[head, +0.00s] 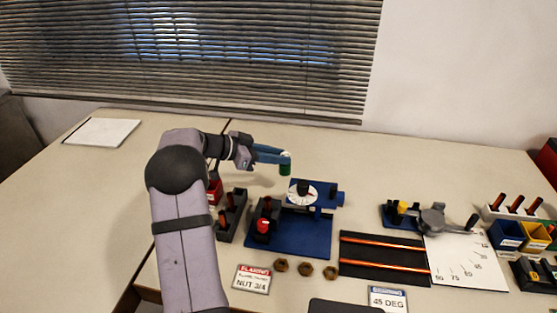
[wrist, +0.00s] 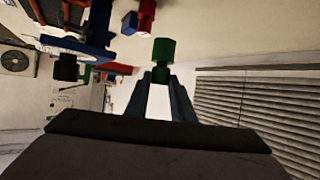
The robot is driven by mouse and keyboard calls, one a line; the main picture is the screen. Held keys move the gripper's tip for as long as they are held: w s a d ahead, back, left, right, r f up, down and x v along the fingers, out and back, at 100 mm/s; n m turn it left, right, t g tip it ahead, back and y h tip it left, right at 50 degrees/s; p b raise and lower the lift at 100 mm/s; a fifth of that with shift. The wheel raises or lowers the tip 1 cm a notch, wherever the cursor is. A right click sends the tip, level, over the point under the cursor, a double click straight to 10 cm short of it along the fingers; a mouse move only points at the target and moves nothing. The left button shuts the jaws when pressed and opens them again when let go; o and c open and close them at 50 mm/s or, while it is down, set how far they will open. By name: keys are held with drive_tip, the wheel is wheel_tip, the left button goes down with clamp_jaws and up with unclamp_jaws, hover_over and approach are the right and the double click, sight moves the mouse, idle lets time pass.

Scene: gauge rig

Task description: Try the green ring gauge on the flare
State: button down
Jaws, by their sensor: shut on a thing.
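My gripper (head: 283,157) is shut on the green ring gauge (head: 285,170), a small green cylinder with a pale top in the head view. The gauge hangs in the air behind and above the blue flaring rig (head: 318,247), apart from it. In the wrist view the green gauge (wrist: 163,50) sticks out past my fingertips (wrist: 160,76). I cannot make out the flare itself in either view.
A dark rack (head: 231,215) stands left of the rig. Several brass nuts (head: 306,269) and a NUT 3/4 card (head: 252,279) lie in front. Copper tubes rest on a black mat (head: 350,270) to the right, beside a bender (head: 433,219). The table behind the rig is clear.

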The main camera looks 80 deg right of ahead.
drive_tip(key=w+a+r+n+t+h+p, duration=0.15)
drive_tip(key=w+a+r+p, duration=0.25)
drive_tip(key=w+r+p, duration=0.45)
drive_tip(key=s+a+f+m+g+y+p, duration=0.1)
drive_tip(key=s+a+f, duration=0.2)
drive_tip(key=s+a, duration=0.2)
drive_tip(key=a, duration=0.3)
drive_tip(key=shift+s+a+p, duration=0.2)
drive_tip(key=shift+s+p, duration=0.2)
drive_tip(key=shift+r+m+g+y, duration=0.1)
drive_tip(key=shift+m+g+y, duration=0.15)
drive_tip(key=shift+b, duration=0.9)
drive_tip(key=shift+f+b, duration=3.4)
drive_tip(key=shift+b, duration=1.6)
